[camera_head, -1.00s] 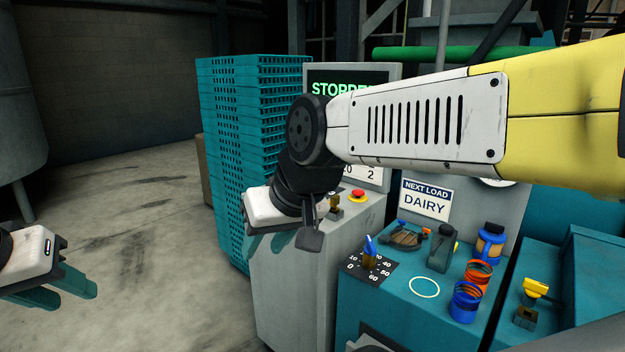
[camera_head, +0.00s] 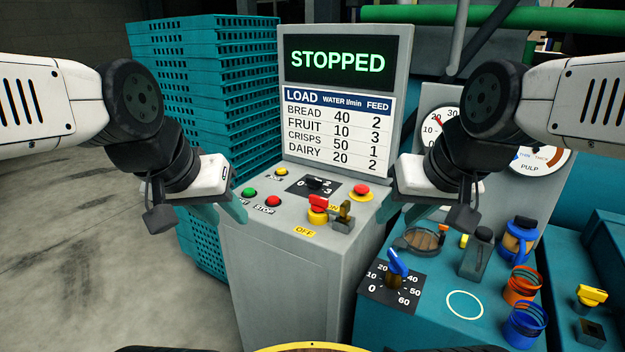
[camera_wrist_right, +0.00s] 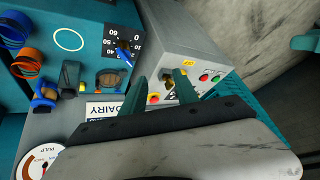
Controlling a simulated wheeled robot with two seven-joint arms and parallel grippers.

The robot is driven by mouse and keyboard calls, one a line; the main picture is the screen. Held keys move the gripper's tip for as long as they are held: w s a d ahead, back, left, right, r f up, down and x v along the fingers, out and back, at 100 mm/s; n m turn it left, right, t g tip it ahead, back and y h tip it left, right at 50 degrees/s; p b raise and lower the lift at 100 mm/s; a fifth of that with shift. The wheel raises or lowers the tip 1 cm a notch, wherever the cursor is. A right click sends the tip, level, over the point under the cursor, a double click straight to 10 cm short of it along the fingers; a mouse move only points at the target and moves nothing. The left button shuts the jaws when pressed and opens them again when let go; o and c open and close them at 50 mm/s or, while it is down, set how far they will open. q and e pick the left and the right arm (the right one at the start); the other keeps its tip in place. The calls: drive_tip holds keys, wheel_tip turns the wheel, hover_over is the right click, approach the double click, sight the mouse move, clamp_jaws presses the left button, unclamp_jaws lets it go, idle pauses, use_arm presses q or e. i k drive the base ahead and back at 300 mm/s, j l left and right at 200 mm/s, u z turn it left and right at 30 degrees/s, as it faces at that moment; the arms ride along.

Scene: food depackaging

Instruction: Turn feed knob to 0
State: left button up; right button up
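The feed knob (camera_head: 318,183) is a small dark knob on a black dial plate on top of the grey control cabinet (camera_head: 268,240). The digits 0, 2 and 3 show around it; I cannot tell which one it points at. My left gripper (camera_head: 222,210) is open and empty, left of the cabinet's panel and apart from the knob. My right gripper (camera_head: 425,214) hangs to the right of the panel, apart from the knob. In the right wrist view its two teal fingers (camera_wrist_right: 160,88) are spread with nothing held, and the panel lies beyond them.
Green (camera_head: 250,191) and red (camera_head: 273,201) buttons, a red-handled switch (camera_head: 319,208) and a red emergency button (camera_head: 361,190) surround the knob. The screen (camera_head: 338,62) reads STOPPED. A blue-handled dial (camera_head: 397,264) stands right. Teal crates (camera_head: 210,90) stack behind left.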

sight(314, 184)
drive_tip(key=i+j, duration=0.3)
drive_tip(key=i+j+u, duration=0.1)
drive_tip(key=i+j, duration=0.2)
drive_tip(key=i, duration=0.15)
